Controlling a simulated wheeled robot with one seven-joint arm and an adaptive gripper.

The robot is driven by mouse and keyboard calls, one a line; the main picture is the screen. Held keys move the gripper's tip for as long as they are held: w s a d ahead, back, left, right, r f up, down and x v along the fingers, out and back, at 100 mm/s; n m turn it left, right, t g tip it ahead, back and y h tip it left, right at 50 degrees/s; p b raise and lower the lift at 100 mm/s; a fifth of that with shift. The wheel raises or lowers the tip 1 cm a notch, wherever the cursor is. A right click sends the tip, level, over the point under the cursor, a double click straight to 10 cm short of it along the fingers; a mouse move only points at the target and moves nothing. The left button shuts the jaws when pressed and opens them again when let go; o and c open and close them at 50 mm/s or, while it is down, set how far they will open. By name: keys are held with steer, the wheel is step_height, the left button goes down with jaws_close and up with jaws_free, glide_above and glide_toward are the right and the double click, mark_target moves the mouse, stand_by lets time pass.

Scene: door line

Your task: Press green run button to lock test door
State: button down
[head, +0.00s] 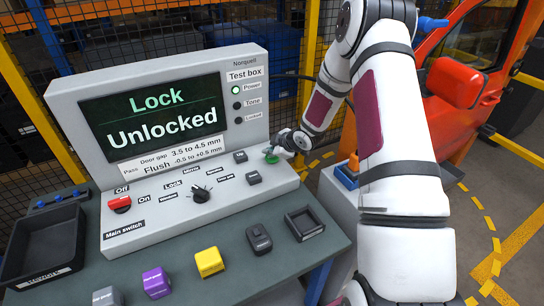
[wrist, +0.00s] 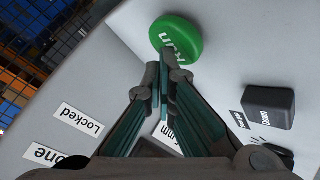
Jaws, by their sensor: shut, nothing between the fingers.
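The green run button (head: 271,158) sits at the right end of the grey test box (head: 255,95). It shows large in the wrist view (wrist: 176,39). My gripper (head: 280,148) is shut and empty, with its fingertips beside the button; in the wrist view the fingertips (wrist: 163,72) lie just below the button's edge. I cannot tell whether they touch it. The screen (head: 152,114) reads "Lock Unlocked". The Power lamp (head: 236,90) is lit; the Tone and Locked lamps look dark. The selector knob (head: 201,194) is on the panel. The test door (head: 460,80) is red-orange, at the right.
A red main switch (head: 120,204) and small dark keys (head: 254,178) are on the panel. In front are a yellow block (head: 209,262), a purple block (head: 157,283), a dark device (head: 258,238) and an empty dark tray (head: 305,223). A black bin (head: 42,245) stands at the left.

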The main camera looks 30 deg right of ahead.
steer(key=shift+f, duration=0.15)
stand_by(0.4)
steer(key=shift+r+p, duration=0.3)
steer(key=shift+r, duration=0.6)
steer(key=shift+r+p, duration=0.8)
steer(key=shift+r, duration=1.75)
step_height(320, 180, up, 6)
steer(key=p, duration=0.2)
glide_above(271, 158)
steer(key=shift+w+r, duration=0.15)
steer(key=shift+r, duration=0.95)
